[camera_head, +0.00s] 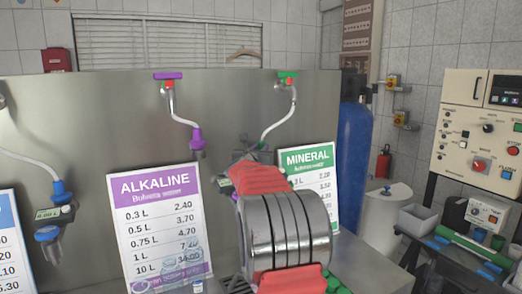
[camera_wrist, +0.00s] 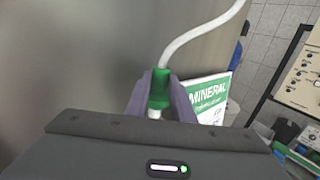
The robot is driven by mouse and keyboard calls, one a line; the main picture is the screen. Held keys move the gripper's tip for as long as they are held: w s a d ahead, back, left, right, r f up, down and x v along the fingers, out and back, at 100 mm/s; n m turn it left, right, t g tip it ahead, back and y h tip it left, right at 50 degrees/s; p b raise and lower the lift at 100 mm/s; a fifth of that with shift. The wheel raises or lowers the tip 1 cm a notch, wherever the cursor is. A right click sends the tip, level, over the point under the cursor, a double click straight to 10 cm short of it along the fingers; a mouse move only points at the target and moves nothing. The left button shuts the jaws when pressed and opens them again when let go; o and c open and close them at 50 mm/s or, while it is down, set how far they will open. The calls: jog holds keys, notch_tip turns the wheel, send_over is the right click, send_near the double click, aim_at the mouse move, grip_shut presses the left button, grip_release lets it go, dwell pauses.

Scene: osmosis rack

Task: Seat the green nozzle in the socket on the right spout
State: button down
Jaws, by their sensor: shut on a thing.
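The right spout (camera_wrist: 205,30) is a curved white hose; in the head view it hangs from a green and red fitting (camera_head: 288,76) on the steel panel. In the wrist view a dark green collar (camera_wrist: 160,76) sits at the hose's lower end. The lighter green nozzle (camera_wrist: 157,99) is directly below it, in line with it and upright. I cannot tell whether they are fully joined. My gripper (camera_wrist: 158,92) is shut on the nozzle, one grey finger on each side. In the head view my arm hides most of the gripper and the nozzle.
A MINERAL price sign (camera_head: 310,175) stands close to the right of my gripper, and an ALKALINE sign (camera_head: 160,222) stands left. A purple-tipped spout (camera_head: 197,138) hangs to the left. A blue cylinder (camera_head: 354,150) stands behind the panel's right edge.

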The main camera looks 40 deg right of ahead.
jog(key=shift+f, duration=0.5)
dwell(0.4)
jog(key=shift+f, duration=0.75)
jog(key=shift+f, duration=0.6)
dwell(0.5)
jog(key=c, duration=1.5)
grip_release()
jog(key=shift+o, duration=0.8)
jog(key=shift+f, duration=0.1)
jog(key=o, duration=0.5)
jog(key=shift+r, duration=3.6)
